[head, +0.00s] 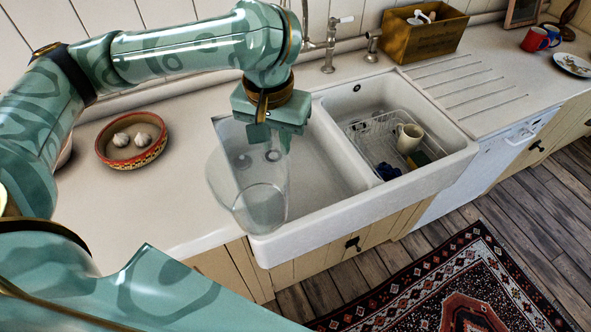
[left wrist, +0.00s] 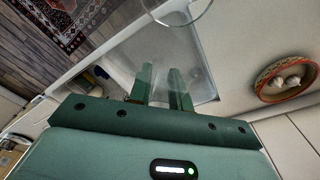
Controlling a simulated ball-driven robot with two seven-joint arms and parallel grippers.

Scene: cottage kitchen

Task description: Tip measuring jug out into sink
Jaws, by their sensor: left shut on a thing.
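The clear measuring jug (head: 250,185) hangs from my left gripper (head: 268,138), which is shut on it. The jug is tilted, in front of the sink's left rim in the head view, partly over the left basin and partly over the counter edge. Its see-through wall makes any contents impossible to tell. The white double sink (head: 335,165) has an empty-looking left basin. In the left wrist view the gripper fingers (left wrist: 160,88) close on the jug, whose round edge (left wrist: 185,24) shows at the top. My right gripper is not in view.
A wire rack (head: 365,130) with a cream mug (head: 409,138) sits in the right basin. A patterned bowl (head: 132,140) with garlic stands on the left counter. The tap (head: 328,50) and a wooden box (head: 424,35) are behind the sink.

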